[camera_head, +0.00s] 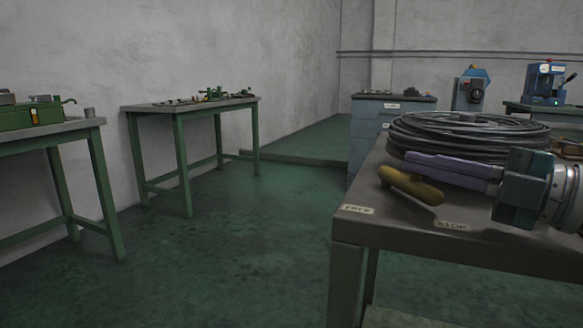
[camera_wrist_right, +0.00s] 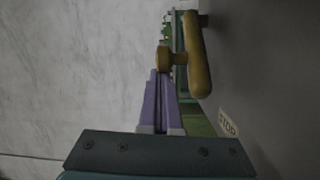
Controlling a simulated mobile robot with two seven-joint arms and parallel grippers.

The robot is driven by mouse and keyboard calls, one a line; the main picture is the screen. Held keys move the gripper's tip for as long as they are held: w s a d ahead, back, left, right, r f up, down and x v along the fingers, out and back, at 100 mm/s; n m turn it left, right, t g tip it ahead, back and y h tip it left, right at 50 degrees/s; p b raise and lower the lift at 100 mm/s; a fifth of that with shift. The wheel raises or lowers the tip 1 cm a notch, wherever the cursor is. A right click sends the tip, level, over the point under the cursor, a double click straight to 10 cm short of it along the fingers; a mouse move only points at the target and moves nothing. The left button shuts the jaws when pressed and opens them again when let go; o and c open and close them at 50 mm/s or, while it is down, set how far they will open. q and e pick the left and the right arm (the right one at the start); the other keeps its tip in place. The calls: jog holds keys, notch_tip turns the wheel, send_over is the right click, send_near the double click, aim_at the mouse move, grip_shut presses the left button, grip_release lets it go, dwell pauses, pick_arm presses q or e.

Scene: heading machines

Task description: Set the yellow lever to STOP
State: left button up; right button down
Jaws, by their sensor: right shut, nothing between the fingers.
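The yellow lever (camera_head: 412,187) sits at the front side of the grey table at right. Its bar slants down to the right, and its right end is above and left of the STOP label (camera_head: 450,226). Another label (camera_head: 357,209), seemingly FREE, is at the table corner. In the right wrist view the yellow lever (camera_wrist_right: 199,60) has a round yellow knob beside it; the STOP label (camera_wrist_right: 228,123) lies past its lower end. My right gripper (camera_head: 408,162) has purple fingers, shut and empty, close behind the lever. In the wrist view its tips (camera_wrist_right: 159,74) are just below the knob; contact is unclear.
A coil of dark cable (camera_head: 468,128) lies on the table (camera_head: 345,232) behind my gripper. Two green-legged workbenches with small machines stand at left. A blue-grey cabinet (camera_head: 365,125) and blue machines stand behind. The green floor between is clear.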

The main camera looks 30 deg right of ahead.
jog(key=shift+d, duration=0.45)
jog(key=shift+s+d, duration=0.1)
jog(key=shift+d, duration=0.05)
dwell(0.3)
